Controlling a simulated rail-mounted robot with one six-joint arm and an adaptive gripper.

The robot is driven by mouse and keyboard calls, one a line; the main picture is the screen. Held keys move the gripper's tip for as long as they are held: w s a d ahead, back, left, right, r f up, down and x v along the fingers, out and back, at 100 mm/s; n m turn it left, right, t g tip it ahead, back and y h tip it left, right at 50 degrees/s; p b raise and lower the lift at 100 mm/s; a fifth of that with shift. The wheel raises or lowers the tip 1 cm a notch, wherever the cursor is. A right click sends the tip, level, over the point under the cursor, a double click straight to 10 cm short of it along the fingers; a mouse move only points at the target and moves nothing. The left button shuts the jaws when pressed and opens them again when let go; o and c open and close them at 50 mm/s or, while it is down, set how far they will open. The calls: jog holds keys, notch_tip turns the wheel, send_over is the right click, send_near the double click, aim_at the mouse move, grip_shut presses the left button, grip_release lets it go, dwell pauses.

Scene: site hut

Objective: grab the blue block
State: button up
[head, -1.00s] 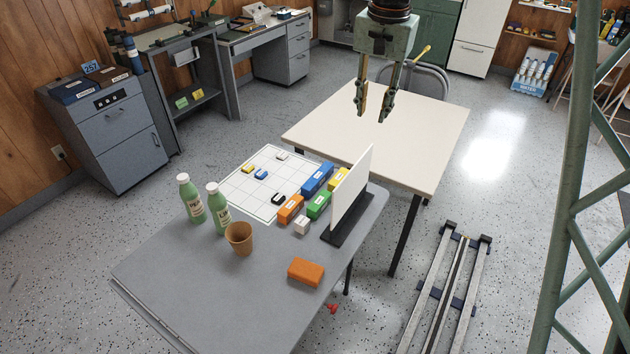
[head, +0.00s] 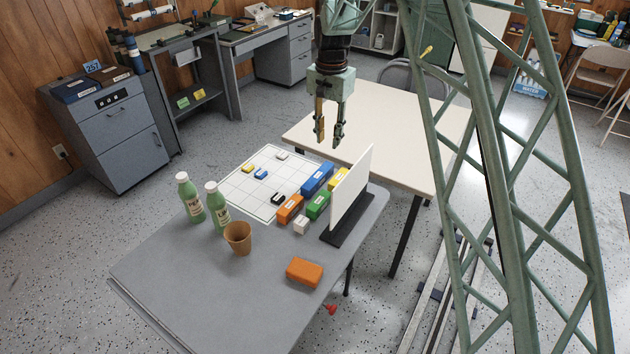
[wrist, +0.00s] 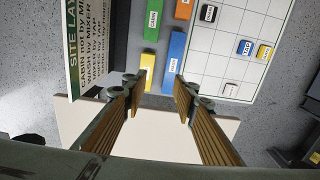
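The long blue block (head: 317,178) lies on the grey table, at the edge of the white grid sheet (head: 238,191), with a white label on its top. It also shows in the wrist view (wrist: 173,62), just ahead of the fingers. A green block (head: 318,206), a yellow block (head: 339,180) and an orange block (head: 290,208) are close around it. My gripper (head: 328,142) is open and empty, fingers pointing down, above the far end of the block group. In the wrist view the gap between the fingers (wrist: 157,88) faces the yellow and blue blocks.
An upright white board (head: 348,195) on a dark base stands right beside the blocks. Small pieces, one blue (head: 261,174), lie on the grid. Two green bottles (head: 217,207), a brown cup (head: 238,238) and an orange brick (head: 305,271) stand nearer. A cream table (head: 385,122) lies behind.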

send_over(318, 175)
notch_tip(318, 175, down, 6)
jog(key=shift+f, duration=0.1)
jog(key=shift+f, duration=0.1)
jog(key=shift+f+b, duration=0.8)
jog(key=shift+f, duration=3.4)
jog(key=shift+f, duration=0.1)
jog(key=shift+f+b, duration=0.65)
jog(key=shift+f, duration=1.85)
jog(key=c, duration=0.6)
